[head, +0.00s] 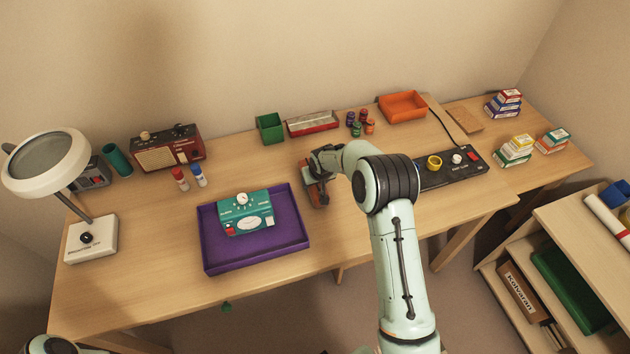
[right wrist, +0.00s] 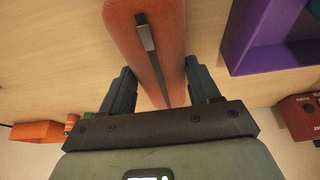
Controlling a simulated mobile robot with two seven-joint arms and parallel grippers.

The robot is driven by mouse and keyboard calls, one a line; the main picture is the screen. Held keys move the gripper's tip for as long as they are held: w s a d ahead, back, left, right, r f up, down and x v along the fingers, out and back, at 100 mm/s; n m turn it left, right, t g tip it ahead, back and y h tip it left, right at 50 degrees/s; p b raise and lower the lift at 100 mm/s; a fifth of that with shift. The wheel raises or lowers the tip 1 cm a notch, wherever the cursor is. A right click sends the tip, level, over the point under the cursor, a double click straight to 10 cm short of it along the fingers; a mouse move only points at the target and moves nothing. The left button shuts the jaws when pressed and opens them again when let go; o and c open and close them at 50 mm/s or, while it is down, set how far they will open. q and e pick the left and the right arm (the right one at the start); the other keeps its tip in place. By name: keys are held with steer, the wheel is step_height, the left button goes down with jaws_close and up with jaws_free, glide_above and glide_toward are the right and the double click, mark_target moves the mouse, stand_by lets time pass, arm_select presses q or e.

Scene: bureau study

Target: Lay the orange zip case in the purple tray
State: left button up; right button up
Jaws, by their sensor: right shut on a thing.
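The orange zip case (head: 316,194) is at the middle of the desk, just right of the purple tray (head: 215,258). In the right wrist view the case (right wrist: 125,35), with a dark zip along it, stands between my fingers. My right gripper (head: 318,172) is shut on it; my arm hides part of the grip. I cannot tell whether the case touches the desk. The tray also shows in the right wrist view (right wrist: 240,45). A teal device with a dial (head: 247,212) sits in the tray's back middle part. My left gripper is not in view.
A red radio (head: 168,150), red and blue small bottles (head: 189,177), a green bin (head: 270,127) and a long red box (head: 312,123) stand behind. A black panel (head: 450,168) lies to the right. A magnifier lamp (head: 90,238) stands left. The tray's front strip is bare.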

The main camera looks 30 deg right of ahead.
step_height(320, 180, up, 20)
steer(key=shift+p, duration=0.4)
